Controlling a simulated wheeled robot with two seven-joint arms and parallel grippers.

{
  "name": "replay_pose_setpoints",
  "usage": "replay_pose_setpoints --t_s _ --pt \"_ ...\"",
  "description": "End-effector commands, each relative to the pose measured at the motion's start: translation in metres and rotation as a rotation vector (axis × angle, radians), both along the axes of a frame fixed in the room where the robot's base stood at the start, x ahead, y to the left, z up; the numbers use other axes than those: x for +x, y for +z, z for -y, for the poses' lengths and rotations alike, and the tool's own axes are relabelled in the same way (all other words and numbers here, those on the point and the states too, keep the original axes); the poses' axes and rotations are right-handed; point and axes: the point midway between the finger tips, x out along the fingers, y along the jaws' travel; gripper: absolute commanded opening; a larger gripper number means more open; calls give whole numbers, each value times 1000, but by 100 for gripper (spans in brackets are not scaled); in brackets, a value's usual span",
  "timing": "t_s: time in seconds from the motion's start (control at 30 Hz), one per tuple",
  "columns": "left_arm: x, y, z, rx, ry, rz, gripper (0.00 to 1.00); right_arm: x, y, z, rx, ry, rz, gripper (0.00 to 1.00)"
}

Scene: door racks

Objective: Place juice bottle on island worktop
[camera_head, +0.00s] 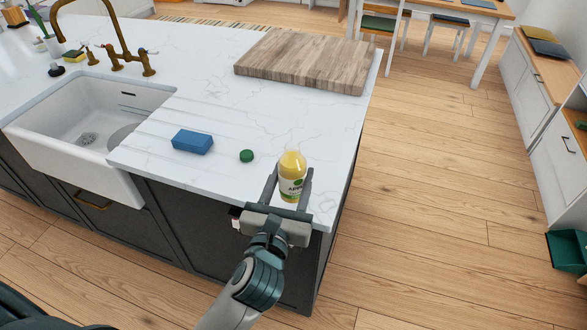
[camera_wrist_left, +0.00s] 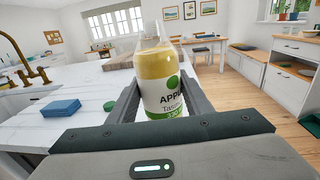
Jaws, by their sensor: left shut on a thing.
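The juice bottle (camera_head: 291,175) holds yellow juice and has a white and green apple label. It is upright over the front right corner of the white island worktop (camera_head: 225,100). My left gripper (camera_head: 290,186) is shut on it, with one finger on each side. In the left wrist view the bottle (camera_wrist_left: 160,82) stands between the two fingers, its top near the picture's upper edge. Its base is hidden by the gripper, so I cannot tell whether it touches the worktop. My right gripper is not in view.
A blue sponge (camera_head: 192,141) and a small green round thing like a cap (camera_head: 247,156) lie left of the bottle. A wooden board (camera_head: 308,62) lies behind. The white sink (camera_head: 85,125) is at left. Worktop between board and bottle is clear.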

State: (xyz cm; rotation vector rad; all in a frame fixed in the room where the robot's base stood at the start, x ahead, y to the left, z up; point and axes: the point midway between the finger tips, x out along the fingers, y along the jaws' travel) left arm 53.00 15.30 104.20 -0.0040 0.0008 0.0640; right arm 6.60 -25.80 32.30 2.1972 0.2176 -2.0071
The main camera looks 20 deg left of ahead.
Motion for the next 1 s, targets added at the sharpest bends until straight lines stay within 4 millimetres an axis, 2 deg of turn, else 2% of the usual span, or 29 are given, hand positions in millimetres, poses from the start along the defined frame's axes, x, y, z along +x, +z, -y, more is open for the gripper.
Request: replay_pose_setpoints --t_s 0.03,0.2,0.4,0.6,1.0 --pt "16 9 10 -5 5 8 12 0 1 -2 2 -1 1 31" --pt "59 29 40 -5 15 7 12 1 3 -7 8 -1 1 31" --pt "88 48 67 1 14 4 12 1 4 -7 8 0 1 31" --pt "96 54 74 3 12 3 12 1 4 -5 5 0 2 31" --pt "97 51 69 6 14 1 12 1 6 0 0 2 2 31"
